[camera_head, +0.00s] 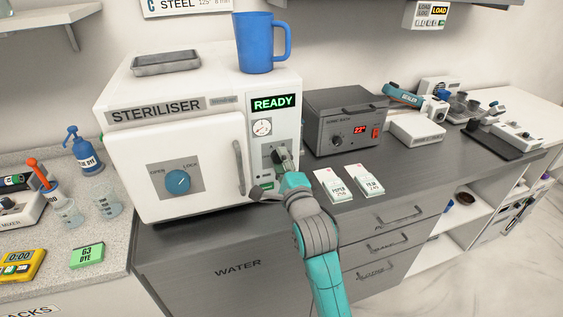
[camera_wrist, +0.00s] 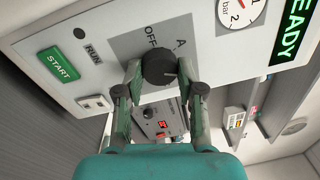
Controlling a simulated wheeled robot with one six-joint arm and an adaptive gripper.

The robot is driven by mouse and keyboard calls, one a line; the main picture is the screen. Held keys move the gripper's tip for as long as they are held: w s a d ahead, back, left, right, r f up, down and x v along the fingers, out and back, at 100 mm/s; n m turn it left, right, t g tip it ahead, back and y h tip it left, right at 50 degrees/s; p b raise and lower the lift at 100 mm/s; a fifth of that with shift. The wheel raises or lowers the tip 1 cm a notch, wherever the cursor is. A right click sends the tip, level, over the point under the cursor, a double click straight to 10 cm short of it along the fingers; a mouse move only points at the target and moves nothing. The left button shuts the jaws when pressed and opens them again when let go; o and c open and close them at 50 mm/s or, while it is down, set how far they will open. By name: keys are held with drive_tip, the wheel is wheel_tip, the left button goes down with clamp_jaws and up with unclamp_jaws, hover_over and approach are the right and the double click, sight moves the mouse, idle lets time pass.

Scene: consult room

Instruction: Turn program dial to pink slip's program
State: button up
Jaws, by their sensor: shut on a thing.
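The program dial (camera_wrist: 159,66) is a dark round knob on a grey plate of the white steriliser's (camera_head: 178,112) right-hand panel. The letters "OFF" and "A" show beside it in the wrist view; other marks are hidden, and I cannot tell clearly where the dial points. My gripper (camera_wrist: 160,78) is shut on the dial, one finger on each side. In the head view my gripper (camera_head: 281,156) reaches the panel below the gauge and mostly hides the dial. A wall chart (camera_head: 187,4) reading "C STEEL" is cut off at the top. I see no pink slip.
The steriliser's display (camera_head: 274,103) reads "READY". A green START button (camera_wrist: 58,65) and a RUN light are on the panel. The door handle (camera_head: 239,167) is close left of my gripper. A grey sonic bath (camera_head: 345,119) and two packets (camera_head: 333,185) stand to the right.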

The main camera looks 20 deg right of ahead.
drive_tip(key=shift+f+m, duration=0.1)
drive_tip(key=shift+m, duration=0.5)
drive_tip(key=o, duration=1.1)
drive_tip(key=shift+o, duration=0.2)
drive_tip(key=s, duration=1.2)
drive_tip(key=shift+a+f, duration=0.2)
drive_tip(key=shift+f, duration=0.05)
drive_tip(key=shift+f, duration=0.1)
